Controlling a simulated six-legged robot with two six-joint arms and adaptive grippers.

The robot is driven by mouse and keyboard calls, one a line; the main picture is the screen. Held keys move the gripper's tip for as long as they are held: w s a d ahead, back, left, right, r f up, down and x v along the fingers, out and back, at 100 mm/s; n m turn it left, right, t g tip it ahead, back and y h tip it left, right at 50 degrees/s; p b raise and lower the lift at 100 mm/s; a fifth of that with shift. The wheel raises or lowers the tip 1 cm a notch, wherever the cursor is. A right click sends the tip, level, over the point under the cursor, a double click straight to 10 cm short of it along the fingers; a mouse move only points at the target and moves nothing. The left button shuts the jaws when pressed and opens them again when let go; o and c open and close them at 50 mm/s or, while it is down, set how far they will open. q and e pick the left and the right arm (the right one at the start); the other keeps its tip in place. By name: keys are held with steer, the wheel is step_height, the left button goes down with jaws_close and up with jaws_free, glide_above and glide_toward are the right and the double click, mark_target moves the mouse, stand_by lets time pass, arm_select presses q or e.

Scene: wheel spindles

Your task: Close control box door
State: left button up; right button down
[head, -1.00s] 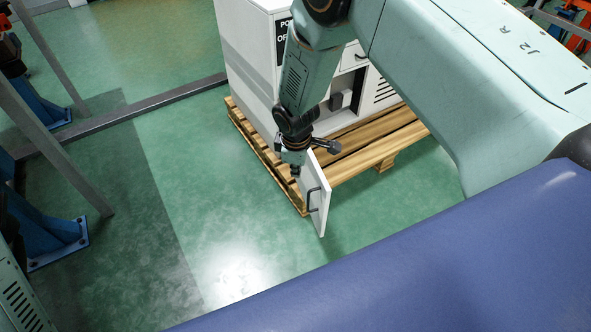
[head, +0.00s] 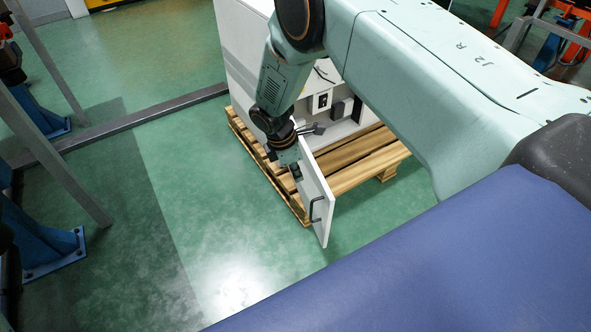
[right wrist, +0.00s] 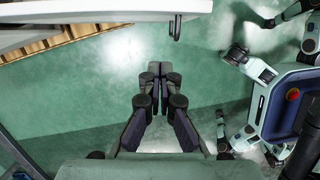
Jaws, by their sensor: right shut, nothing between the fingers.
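The control box (head: 238,62) is a tall white cabinet in the head view, with dark switch parts in its open front. In the right wrist view the shut fingers (right wrist: 155,74) point over bare floor, and the door (right wrist: 110,12) and handle (right wrist: 177,27) show at the top. My left gripper is out of view.
The cabinet stands on a wooden pallet (head: 352,160) that reaches out under the door. A grey floor rail (head: 150,115) and post (head: 60,165) lie to the left, with a blue stand (head: 50,245). Green floor (head: 190,180) left of the door is clear.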

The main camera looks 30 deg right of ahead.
mark_target(315, 180)
steer(key=d+f+b, duration=0.3)
steer(key=d+f, duration=0.2)
steer(key=shift+s+f, duration=0.15)
steer(key=shift+s, duration=0.25)
steer(key=shift+d, duration=0.15)
